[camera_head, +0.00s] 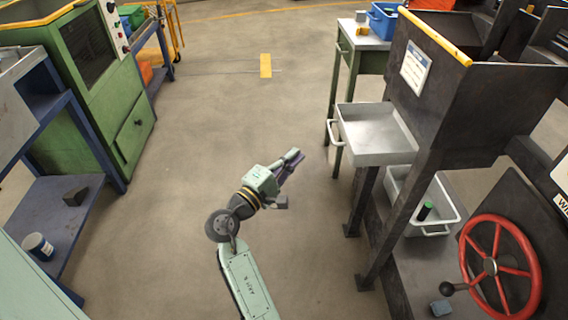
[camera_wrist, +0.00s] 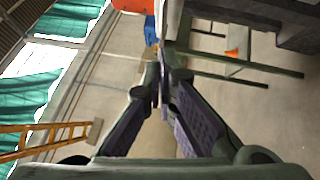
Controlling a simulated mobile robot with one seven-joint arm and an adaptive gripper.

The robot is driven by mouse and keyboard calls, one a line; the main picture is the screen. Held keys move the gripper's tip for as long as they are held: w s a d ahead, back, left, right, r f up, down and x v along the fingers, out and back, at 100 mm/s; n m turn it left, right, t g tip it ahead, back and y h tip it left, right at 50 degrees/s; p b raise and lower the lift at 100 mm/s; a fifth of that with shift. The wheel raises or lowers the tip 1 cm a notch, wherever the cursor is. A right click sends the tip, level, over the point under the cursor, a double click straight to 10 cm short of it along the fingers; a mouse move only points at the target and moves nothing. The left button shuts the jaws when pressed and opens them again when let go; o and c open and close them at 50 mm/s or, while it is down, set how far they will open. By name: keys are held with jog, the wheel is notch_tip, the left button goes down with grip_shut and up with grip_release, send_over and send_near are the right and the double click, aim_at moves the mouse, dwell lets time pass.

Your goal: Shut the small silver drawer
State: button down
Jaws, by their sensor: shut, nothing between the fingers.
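The small silver drawer (camera_head: 376,134) is pulled out from the dark furnace frame in the head view. It is an open-topped shallow tray, and its bar handle (camera_head: 331,133) is on the left end. I see nothing in it. My gripper (camera_head: 297,157) is left of the drawer and its handle in the picture, apart from both. Its fingers are shut and empty. In the wrist view the fingertips (camera_wrist: 161,75) meet at the middle, and I cannot make out the drawer there.
A red handwheel (camera_head: 500,267) is at lower right. A green-legged table (camera_head: 362,40) stands behind. A green cabinet (camera_head: 88,95) and blue shelf (camera_head: 62,215) are left. Floor between is clear.

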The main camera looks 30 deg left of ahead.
aim_at(381, 147)
jog(key=w+d+r+p, duration=0.1)
jog(key=w+d, duration=0.3)
jog(key=w, duration=0.2)
jog(key=shift+r+p, duration=0.15)
jog(key=shift+p, duration=0.15)
jog(key=w+d, duration=0.3)
jog(key=d, duration=0.1)
jog(key=w+d+p, duration=0.1)
jog(key=w+d, duration=0.2)
jog(key=d, duration=0.2)
jog(key=w+d+p, duration=0.1)
jog(key=w+d, duration=0.2)
jog(key=d, duration=0.2)
jog(key=shift+w+d, duration=0.1)
jog(key=shift+w, duration=0.25)
